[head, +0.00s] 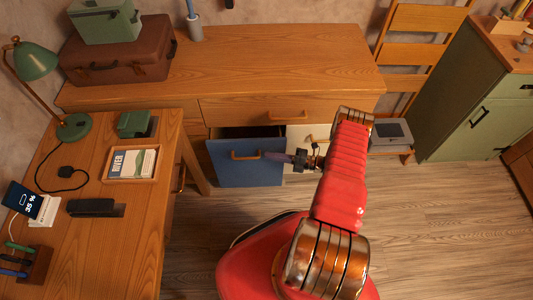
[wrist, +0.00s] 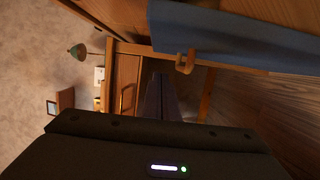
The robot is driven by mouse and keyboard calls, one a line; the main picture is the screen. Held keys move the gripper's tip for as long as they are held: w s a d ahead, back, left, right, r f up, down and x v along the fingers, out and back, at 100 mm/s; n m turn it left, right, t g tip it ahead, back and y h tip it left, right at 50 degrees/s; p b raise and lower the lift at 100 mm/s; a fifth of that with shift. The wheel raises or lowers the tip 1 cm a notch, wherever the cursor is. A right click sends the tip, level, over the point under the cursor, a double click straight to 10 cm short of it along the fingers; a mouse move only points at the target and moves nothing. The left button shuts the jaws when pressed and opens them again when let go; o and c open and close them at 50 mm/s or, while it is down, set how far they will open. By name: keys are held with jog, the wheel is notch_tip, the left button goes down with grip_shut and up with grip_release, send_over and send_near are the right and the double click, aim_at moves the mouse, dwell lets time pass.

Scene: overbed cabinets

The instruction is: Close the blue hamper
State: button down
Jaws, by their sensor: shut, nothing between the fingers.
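The blue hamper (head: 225,172) is under the long wooden desk. Its blue front stands out from the desk, with a dark opening showing behind its top edge. Its wooden handle (head: 243,156) is on the front. My gripper (head: 266,155) is shut and empty, its fingers pointing left by the right end of the handle; I cannot tell whether they touch. In the wrist view the blue front (wrist: 245,38) and the handle (wrist: 185,62) lie up and right of my shut fingertips (wrist: 160,78). The hamper's inside is mostly hidden.
A pale front (head: 298,134) is right of the hamper, partly behind my arm. A wooden drawer (head: 240,108) is above. A side desk (head: 120,225) stands at left, a chair (head: 405,80) and green cabinet (head: 450,100) at right. Open floor (head: 440,230) lies at lower right.

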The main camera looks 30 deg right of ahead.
jog(key=v, duration=0.7)
jog(key=shift+s, duration=0.15)
jog(key=shift+d, duration=0.1)
jog(key=w+a+r+n+g+h, duration=0.15)
jog(key=a+r+n+g, duration=0.25)
jog(key=r+n, duration=0.55)
jog(key=w+a+r+n+g+h, duration=0.15)
jog(key=a+r+n+g, duration=0.3)
jog(key=r, duration=0.95)
jog(key=w+a+r+n+g+h, duration=0.1)
jog(key=w+a+r+n+g, duration=0.2)
jog(key=r+n, duration=0.7)
jog(key=s+a+r+n+t+h, duration=0.2)
jog(key=s+a+r+n+h, duration=0.2)
jog(key=s+r+n, duration=0.6)
jog(key=s+a+r+n+t+h, duration=0.3)
jog(key=s+a+r+n+h, duration=0.2)
jog(key=s+a+r+n, duration=0.3)
jog(key=shift+s+r+n+h, duration=0.3)
jog(key=shift+s+r+n, duration=0.8)
jog(key=shift+s+r, duration=0.8)
jog(key=shift+w+a+r, duration=0.2)
